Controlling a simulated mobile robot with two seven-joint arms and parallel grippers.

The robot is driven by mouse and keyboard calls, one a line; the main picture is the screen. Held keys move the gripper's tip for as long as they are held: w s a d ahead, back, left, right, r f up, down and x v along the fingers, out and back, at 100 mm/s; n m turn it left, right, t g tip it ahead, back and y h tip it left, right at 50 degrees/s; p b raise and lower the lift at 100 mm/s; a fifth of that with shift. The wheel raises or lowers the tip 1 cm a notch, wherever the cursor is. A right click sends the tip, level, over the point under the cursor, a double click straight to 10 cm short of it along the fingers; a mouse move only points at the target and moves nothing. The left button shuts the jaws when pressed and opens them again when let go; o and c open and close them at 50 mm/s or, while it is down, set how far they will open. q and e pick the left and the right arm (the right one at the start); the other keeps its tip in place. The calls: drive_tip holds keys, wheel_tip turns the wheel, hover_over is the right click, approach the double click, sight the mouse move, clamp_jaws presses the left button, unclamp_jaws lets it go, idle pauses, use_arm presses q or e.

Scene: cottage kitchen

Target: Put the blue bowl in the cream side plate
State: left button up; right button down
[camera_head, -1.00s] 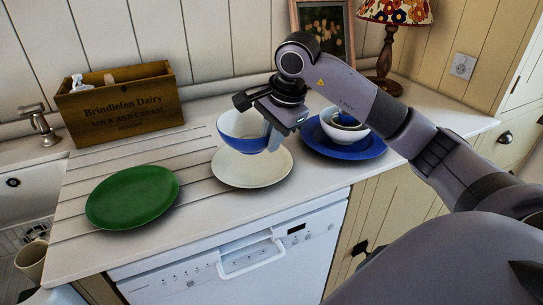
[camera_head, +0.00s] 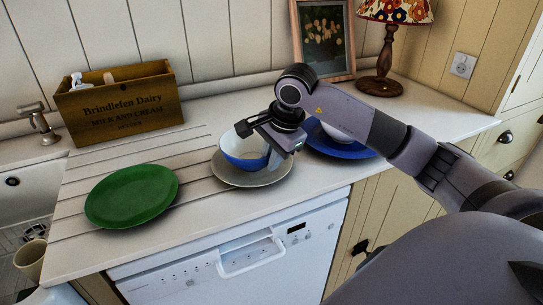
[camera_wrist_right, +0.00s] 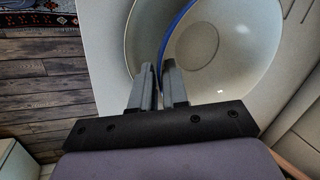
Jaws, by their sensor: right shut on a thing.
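The blue bowl (camera_head: 243,154), blue outside and white inside, is upright over the cream side plate (camera_head: 262,179), low at its middle; I cannot tell whether its base touches the plate. My right gripper (camera_head: 268,148) is shut on the bowl's right rim. In the right wrist view the gripper's fingers (camera_wrist_right: 172,84) pinch the wall of the bowl (camera_wrist_right: 215,40), with the plate's pale rim (camera_wrist_right: 137,42) beside it. The left gripper is not in view.
A green plate (camera_head: 133,196) lies to the left. A blue plate (camera_head: 350,149) with a white bowl (camera_head: 338,133) stands to the right, partly behind my arm. A wooden crate (camera_head: 120,106), lamp (camera_head: 384,75) and picture frame (camera_head: 325,40) stand at the back.

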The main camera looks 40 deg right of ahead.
drive_tip(key=c, duration=1.1)
unclamp_jaws()
drive_tip(key=shift+c, duration=0.2)
drive_tip(key=shift+r, duration=0.1)
drive_tip(key=shift+r+p, duration=0.25)
drive_tip(key=shift+p, duration=0.15)
drive_tip(key=v, duration=1.2)
